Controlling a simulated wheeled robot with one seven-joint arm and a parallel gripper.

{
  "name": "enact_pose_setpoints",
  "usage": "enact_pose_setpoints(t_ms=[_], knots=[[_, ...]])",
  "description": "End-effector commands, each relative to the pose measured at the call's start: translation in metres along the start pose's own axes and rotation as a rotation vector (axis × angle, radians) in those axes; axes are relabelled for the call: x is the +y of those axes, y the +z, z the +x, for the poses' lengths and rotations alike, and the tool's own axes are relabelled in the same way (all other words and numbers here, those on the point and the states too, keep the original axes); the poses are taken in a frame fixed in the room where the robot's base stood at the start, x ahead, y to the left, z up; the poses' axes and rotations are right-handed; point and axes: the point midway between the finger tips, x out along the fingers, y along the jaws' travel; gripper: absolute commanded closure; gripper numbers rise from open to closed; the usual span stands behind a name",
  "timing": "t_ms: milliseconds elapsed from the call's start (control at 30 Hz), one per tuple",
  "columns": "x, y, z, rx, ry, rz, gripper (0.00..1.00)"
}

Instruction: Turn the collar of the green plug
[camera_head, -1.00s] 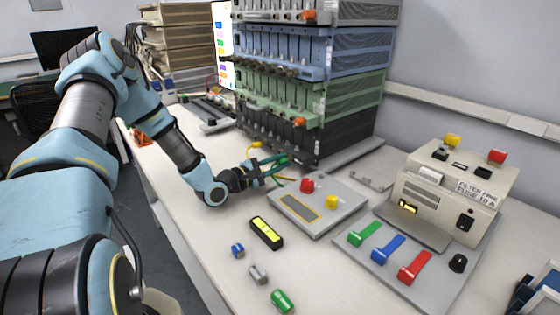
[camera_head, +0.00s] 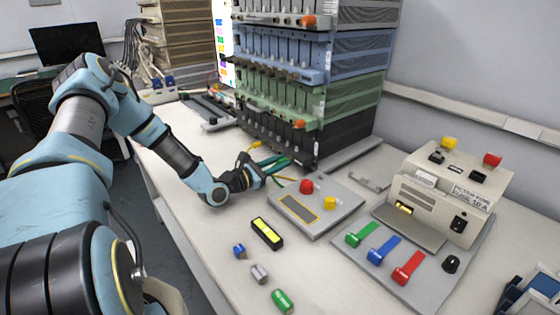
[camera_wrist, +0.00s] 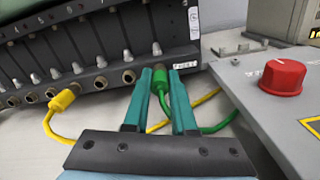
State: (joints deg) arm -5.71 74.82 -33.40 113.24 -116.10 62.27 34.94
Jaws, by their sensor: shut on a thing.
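The green plug (camera_wrist: 161,84) sits at the front of the black bottom unit (camera_wrist: 90,45), at the right end of its row of sockets, with its green cable (camera_wrist: 215,127) curving away to the right. My gripper (camera_wrist: 160,74) has its teal fingers on either side of the plug and is shut on it. The fingertips hide the plug's sides, so how far the collar is turned cannot be told. In the head view my gripper (camera_head: 274,165) is at the foot of the rack, and the plug is too small to make out clearly.
A yellow plug (camera_wrist: 63,100) with a yellow cable is to the left on the same unit. A grey box with a red knob (camera_wrist: 283,76) stands close on the right. Red, blue and green levers (camera_head: 378,250) lie farther right. Loose coloured parts (camera_head: 260,273) lie on the front bench.

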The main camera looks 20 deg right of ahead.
Motion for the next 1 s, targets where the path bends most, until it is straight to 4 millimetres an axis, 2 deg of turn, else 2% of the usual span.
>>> enact_pose_setpoints(t_ms=[567,600,867,1000], knots=[[0.0001,0.0,0.0,0.0,0.0,-0.036,1.0],[0.0001,0.0,0.0,0.0,0.0,-0.036,0.74],[0.0001,0.0,0.0001,0.0,0.0,-0.036,0.45],[0.0001,0.0,0.0,0.0,0.0,-0.036,0.44]])
